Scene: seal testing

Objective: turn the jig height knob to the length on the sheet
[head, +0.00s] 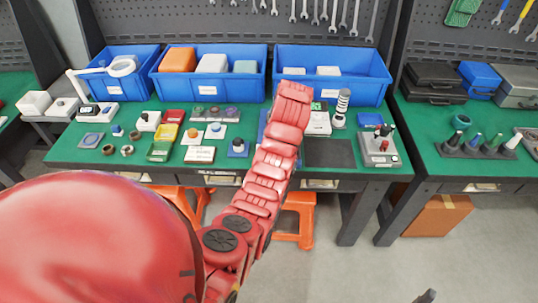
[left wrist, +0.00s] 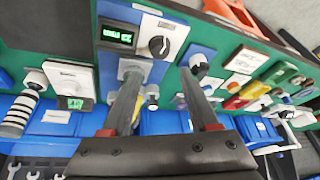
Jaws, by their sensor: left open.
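The display's digits are too small to read. In the head view my red left arm hides most of the jig. My left gripper (left wrist: 160,78) is open and empty; its fingers point at the jig, with the knob beyond the fingertips and apart from them. A white card (head: 200,154) with print too small to read lies on the bench; I cannot tell if it is the sheet.
Blue bins (head: 335,88) line the back of the green bench (head: 95,155). Several small parts and coloured trays (head: 160,150) lie left of the arm. A striped cylinder (head: 342,103) and a grey tester (head: 379,148) stand to the right. A dark mat (head: 329,153) is bare.

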